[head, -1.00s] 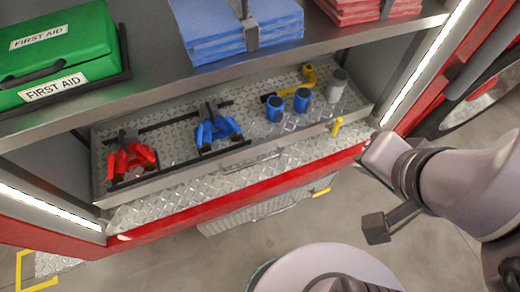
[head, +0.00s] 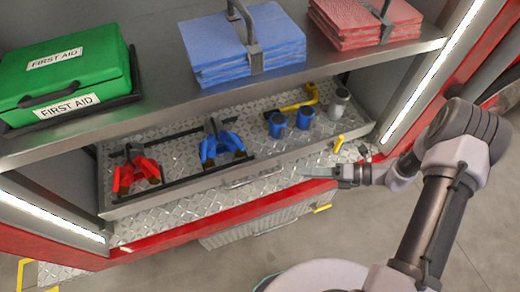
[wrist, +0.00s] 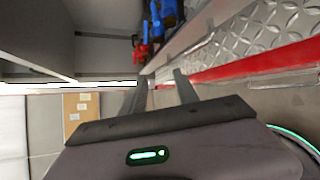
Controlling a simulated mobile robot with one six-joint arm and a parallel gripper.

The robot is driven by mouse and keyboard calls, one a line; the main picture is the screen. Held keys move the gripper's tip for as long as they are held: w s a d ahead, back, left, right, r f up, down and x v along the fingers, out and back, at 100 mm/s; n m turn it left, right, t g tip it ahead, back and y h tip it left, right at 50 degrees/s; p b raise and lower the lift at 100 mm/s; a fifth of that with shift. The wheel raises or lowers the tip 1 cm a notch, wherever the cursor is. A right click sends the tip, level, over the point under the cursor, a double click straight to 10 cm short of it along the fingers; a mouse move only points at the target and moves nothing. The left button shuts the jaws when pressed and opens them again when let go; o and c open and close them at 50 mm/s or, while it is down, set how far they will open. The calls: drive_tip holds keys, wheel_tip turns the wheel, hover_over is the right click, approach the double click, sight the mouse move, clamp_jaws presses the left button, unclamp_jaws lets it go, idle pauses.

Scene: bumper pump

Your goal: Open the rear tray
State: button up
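A diamond-plate tray (head: 180,188) sits in the compartment under the shelf, with a bar handle (head: 253,178) on its front face. It bears red fittings (head: 136,170), blue fittings (head: 220,142), two blue cylinders (head: 291,122), a grey cylinder (head: 339,102) and a yellow part (head: 300,100). Red and blue fittings (wrist: 165,15) also show there, beyond the fingers.
A shelf (head: 140,100) above holds a green first aid case (head: 65,78), blue pads (head: 240,45) and red pads (head: 365,25). A red edge (head: 215,220) runs along the front. A lower ribbed panel (head: 225,238) hangs beneath it. A yellow peg (head: 338,144) stands at right.

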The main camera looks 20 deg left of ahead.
sight(254, 179)
drive_tip(key=s+a+f+m+t+y, duration=0.25)
drive_tip(key=f+m, duration=0.55)
drive_tip(key=f, duration=0.4)
drive_tip(key=shift+t, duration=0.35)
drive_tip(key=a+b, duration=0.1)
drive_tip(key=a, duration=0.4)
drive_tip(key=a+f+b, duration=0.1)
drive_tip(key=a, duration=0.4)
drive_tip(key=a+b, duration=0.1)
drive_tip(key=a, duration=0.4)
drive_tip(key=shift+w+f, duration=0.4)
drive_tip(key=shift+a, duration=0.45)
drive_tip(key=shift+c, duration=0.3)
clamp_jaws()
